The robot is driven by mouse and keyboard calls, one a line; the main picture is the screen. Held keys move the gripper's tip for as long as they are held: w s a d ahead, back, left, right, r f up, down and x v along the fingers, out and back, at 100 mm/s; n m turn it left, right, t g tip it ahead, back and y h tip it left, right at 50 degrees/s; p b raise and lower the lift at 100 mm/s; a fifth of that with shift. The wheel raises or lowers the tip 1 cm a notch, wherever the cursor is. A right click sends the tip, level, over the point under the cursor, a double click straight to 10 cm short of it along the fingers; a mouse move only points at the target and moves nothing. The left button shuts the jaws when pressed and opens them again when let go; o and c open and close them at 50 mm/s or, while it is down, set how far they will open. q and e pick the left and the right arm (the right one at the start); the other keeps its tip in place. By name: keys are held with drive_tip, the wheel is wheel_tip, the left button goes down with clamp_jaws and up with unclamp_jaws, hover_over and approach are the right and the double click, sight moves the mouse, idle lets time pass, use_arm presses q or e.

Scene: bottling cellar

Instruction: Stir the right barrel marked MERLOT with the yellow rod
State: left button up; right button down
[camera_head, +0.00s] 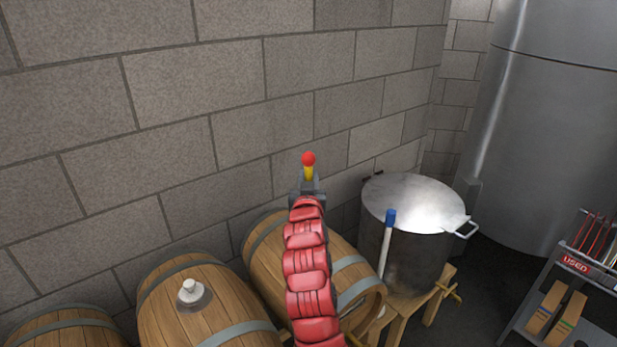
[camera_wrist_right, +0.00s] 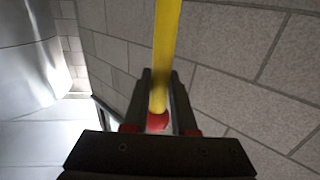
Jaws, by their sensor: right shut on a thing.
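The yellow rod (camera_head: 309,174) has a red ball end and stands up from my right gripper (camera_head: 308,188), which is shut on it. In the right wrist view the yellow rod (camera_wrist_right: 167,45) runs between the fingers, with its red ball (camera_wrist_right: 157,122) near the palm. The gripper is in front of the block wall, above the right barrel (camera_head: 262,248). My red arm hides part of this barrel, and I see no MERLOT label or opening on it. The middle barrel (camera_head: 180,323) has a white bung on top. My left gripper is not in view.
A lidded metal pot (camera_head: 405,250) stands on a wooden stand right of the right barrel. A white rod with a blue end (camera_head: 388,235) is in front of it. A rack labelled USED (camera_head: 577,263) is at the right. Another barrel (camera_head: 55,330) is at lower left.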

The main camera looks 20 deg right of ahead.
drive_tip(key=shift+f+b, duration=2.05)
drive_tip(key=shift+f, duration=0.6)
